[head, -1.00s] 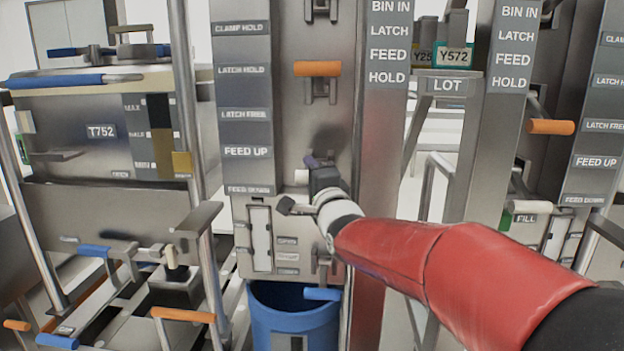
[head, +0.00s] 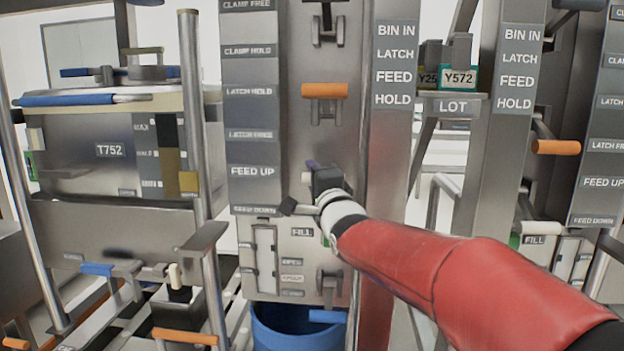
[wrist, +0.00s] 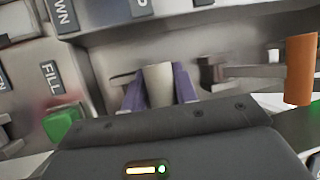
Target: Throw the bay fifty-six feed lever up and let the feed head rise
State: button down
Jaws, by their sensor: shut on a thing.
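The feed lever's pale, cream-coloured handle (wrist: 158,85) shows in the wrist view between the two purple fingers of my gripper (wrist: 160,92). The gripper is shut on it. In the head view my gripper (head: 318,174) is at the middle bay's column, about level with the FEED UP label (head: 252,171) and above the FEED DOWN label (head: 256,210). Most of the lever is hidden there by my gripper and wrist. The feed head cannot be made out. No bay number is readable on this column.
An orange handle (head: 325,90) sits higher on the same column. The green FILL button (wrist: 62,122) is close to my gripper, at lower left in the wrist view. A blue bin (head: 298,328) stands below. Another bay with an orange handle (head: 556,147) is at right.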

jog(key=shift+w+d+h, duration=0.25)
jog(key=shift+d+h, duration=0.05)
jog(key=shift+d, duration=0.4)
jog(key=c, duration=1.1)
grip_release()
jog(key=shift+w+d+f, duration=0.1)
jog(key=shift+d, duration=0.05)
jog(key=shift+c, duration=0.2)
jog(key=shift+s+d+f, duration=0.15)
jog(key=shift+s+f, duration=0.05)
jog(key=shift+s, duration=0.2)
jog(key=b+v, duration=0.1)
jog(key=v, duration=0.6)
jog(key=shift+a, duration=0.4)
jog(key=shift+s, duration=0.1)
